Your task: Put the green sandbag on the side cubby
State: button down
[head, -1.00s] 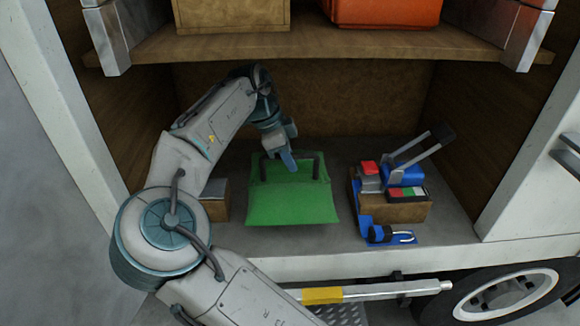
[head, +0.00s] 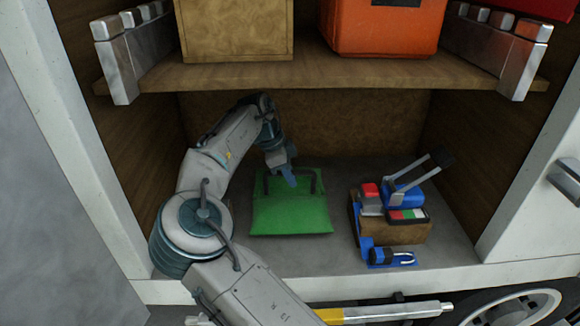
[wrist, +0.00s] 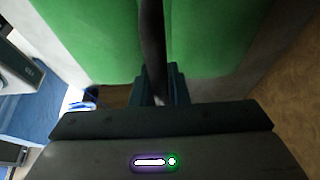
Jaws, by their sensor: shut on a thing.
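The green sandbag (head: 290,214) is in the lower side cubby (head: 345,267), on its grey floor left of centre. It has dark handles on its upper edge. My gripper (head: 290,178) reaches down to that edge. In the wrist view my gripper (wrist: 160,85) is shut on a dark handle strap, with the green sandbag (wrist: 215,38) filling the view beyond it. The fingertips are partly hidden. I cannot tell whether the bag touches the floor or hangs just above it.
A wooden block with blue and red tools (head: 395,232) stands right of the sandbag. The shelf above (head: 310,74) carries a tan box (head: 236,30) and an orange case (head: 380,28). A wheel (head: 515,308) is below right. Floor between bag and tools is narrow.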

jog(key=shift+d, duration=0.1)
jog(key=shift+f, duration=0.1)
jog(key=c, duration=1.4)
grip_release()
jog(key=shift+s+f, duration=0.1)
jog(key=v, duration=0.5)
jog(key=a, duration=1.2)
